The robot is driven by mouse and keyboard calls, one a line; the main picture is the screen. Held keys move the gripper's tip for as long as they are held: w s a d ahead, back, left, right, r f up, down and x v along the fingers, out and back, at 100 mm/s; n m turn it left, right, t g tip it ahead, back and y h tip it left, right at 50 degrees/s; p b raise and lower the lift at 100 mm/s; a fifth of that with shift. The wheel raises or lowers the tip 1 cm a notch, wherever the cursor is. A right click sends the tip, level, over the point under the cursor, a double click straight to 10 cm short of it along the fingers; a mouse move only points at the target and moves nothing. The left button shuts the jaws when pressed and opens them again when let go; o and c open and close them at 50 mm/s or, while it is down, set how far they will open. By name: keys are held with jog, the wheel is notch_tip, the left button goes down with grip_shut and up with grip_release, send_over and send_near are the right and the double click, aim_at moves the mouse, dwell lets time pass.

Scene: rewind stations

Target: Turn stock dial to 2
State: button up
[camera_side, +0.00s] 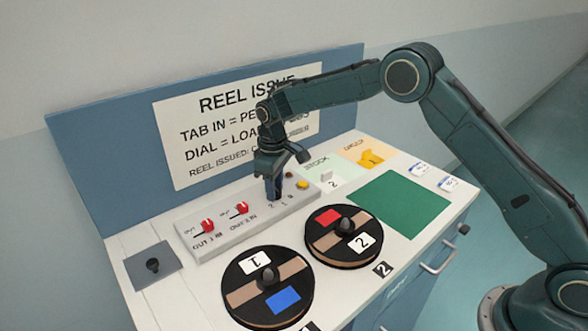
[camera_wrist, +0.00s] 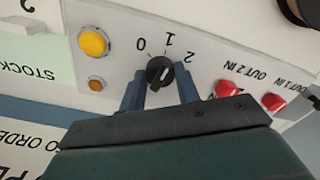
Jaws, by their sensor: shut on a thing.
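The stock dial (camera_wrist: 160,72) is a small black knob with a white mark, on the light control panel (camera_wrist: 110,25). The numerals 0, 1 and 2 are printed in an arc beside it. The white mark slants roughly toward 1, though its exact setting is hard to read. My gripper (camera_wrist: 160,88) has its two fingers on either side of the dial and is shut on it. In the side view my gripper (camera_side: 273,192) points down onto the panel (camera_side: 230,222) and hides the dial.
Yellow button (camera_side: 302,184) and red switches (camera_side: 208,226) (camera_side: 241,209) flank my gripper on the panel. Two black reels, 1 (camera_side: 240,275) and 2 (camera_side: 325,245), lie in front. A green mat (camera_side: 400,206) is at right; a sign board (camera_side: 190,150) stands close behind.

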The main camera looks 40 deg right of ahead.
jog(key=m, duration=0.4)
jog(key=shift+m, duration=1.8)
jog(key=o, duration=1)
jog(key=shift+r, duration=0.1)
notch_tip(320, 180, up, 14)
jog(key=shift+f, duration=0.1)
